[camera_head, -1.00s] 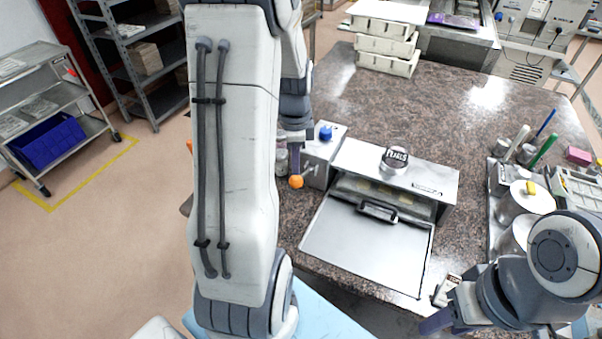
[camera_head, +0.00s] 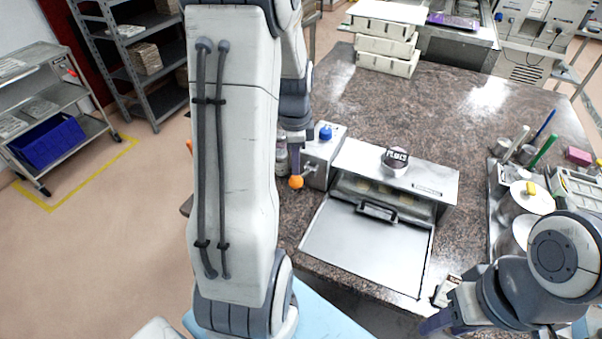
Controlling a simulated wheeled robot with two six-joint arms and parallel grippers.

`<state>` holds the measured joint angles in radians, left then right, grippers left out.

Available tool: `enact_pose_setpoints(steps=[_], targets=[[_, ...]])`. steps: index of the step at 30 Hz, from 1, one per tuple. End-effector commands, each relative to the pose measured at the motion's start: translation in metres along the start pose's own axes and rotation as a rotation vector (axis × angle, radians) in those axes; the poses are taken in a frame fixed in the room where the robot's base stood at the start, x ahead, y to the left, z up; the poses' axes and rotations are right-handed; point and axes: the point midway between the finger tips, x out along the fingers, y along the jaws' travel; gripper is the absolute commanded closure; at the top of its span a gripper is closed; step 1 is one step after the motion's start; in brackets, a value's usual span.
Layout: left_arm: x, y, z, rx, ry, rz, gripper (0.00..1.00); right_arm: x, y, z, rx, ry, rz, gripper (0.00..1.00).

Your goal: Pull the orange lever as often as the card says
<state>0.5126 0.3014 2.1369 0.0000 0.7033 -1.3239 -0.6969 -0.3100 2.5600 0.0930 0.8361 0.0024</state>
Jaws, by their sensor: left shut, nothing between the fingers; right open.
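The orange lever's ball knob (camera_head: 296,182) shows at the left side of a grey metal box (camera_head: 322,158) with a blue knob on top. My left gripper (camera_head: 295,168) is shut and empty, pointing down just above the orange knob. I cannot tell whether it touches the knob. The lever's shaft is mostly hidden. My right gripper (camera_head: 432,324) is open and low at the table's front right. A small upright item with dark marks (camera_head: 447,291) stands beside it. I cannot tell whether it is the card, and I cannot read it.
A metal press with an open front tray (camera_head: 368,245) stands right of the box, with a round labelled tin (camera_head: 394,162) on top. Pots (camera_head: 525,200) and pens are at the right. White stacked trays (camera_head: 387,45) stand at the back. The counter's middle back is clear.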

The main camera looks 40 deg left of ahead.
Motion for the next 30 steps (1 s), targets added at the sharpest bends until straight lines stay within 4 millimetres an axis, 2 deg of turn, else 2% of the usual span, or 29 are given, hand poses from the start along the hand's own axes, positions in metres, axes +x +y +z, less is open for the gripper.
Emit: enact_pose_setpoints(steps=[17, 30], targets=[[0.002, 0.0, 0.0, 0.0, 0.0, 0.0, 1.0, 0.001, 0.0, 0.0, 0.0, 0.0, 0.0, 0.53], [0.023, 0.002, 0.001, 0.0, 0.0, 0.001, 1.0, 0.016, 0.001, 0.001, 0.0, 0.0, 0.0, 0.53]])
